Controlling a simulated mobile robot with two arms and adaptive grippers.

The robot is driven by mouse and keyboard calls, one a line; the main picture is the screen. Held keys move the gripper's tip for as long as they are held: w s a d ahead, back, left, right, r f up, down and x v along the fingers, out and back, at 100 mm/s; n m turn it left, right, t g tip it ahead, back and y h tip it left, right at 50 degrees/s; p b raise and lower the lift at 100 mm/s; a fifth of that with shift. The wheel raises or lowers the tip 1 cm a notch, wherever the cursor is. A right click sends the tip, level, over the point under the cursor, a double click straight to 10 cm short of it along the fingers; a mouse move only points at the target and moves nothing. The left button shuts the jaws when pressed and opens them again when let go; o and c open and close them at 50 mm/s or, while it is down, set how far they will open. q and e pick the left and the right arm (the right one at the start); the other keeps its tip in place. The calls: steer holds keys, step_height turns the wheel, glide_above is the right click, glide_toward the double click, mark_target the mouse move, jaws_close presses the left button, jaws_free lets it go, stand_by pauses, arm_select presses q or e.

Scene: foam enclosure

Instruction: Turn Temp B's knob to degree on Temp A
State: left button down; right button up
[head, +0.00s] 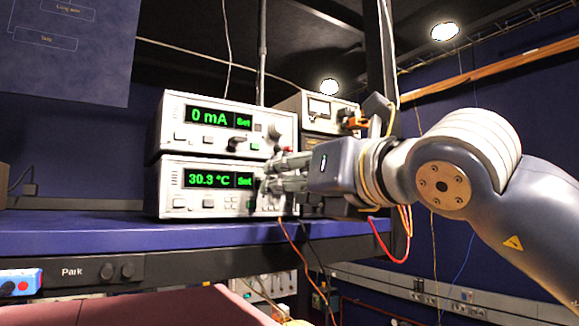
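A light grey instrument (215,174) shows a green "30.3 °C" and "Set" on its display, at the bottom of a stack on the blue shelf. Which of Temp A or Temp B it is, I cannot read. My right gripper (270,174) reaches in from the right, its fingers in front of the instrument's right panel beside the display. The fingers cover that part of the panel, so its knob is hidden. I cannot tell whether they touch or hold a knob. My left gripper is not in view.
Another instrument (180,113) reading "0 mA" sits on top, with a dark knob close above my fingers. A meter box (320,106) with cables stands behind at right. The blue shelf (90,232) is clear at left. Cables hang below its right end.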

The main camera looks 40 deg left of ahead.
steer(key=shift+w+a, duration=0.35)
steer(key=shift+a, duration=0.2)
jaws_close()
steer(key=shift+f, duration=0.1)
steer(key=shift+f+n+b, duration=0.1)
steer(key=shift+n+b, duration=0.55)
steer(key=shift+n, duration=0.25)
steer(key=n+b, duration=0.1)
steer(key=n, duration=0.1)
steer(key=shift+n, duration=0.3)
steer(key=shift+n+b, duration=0.55)
steer(key=shift+n, duration=2.25)
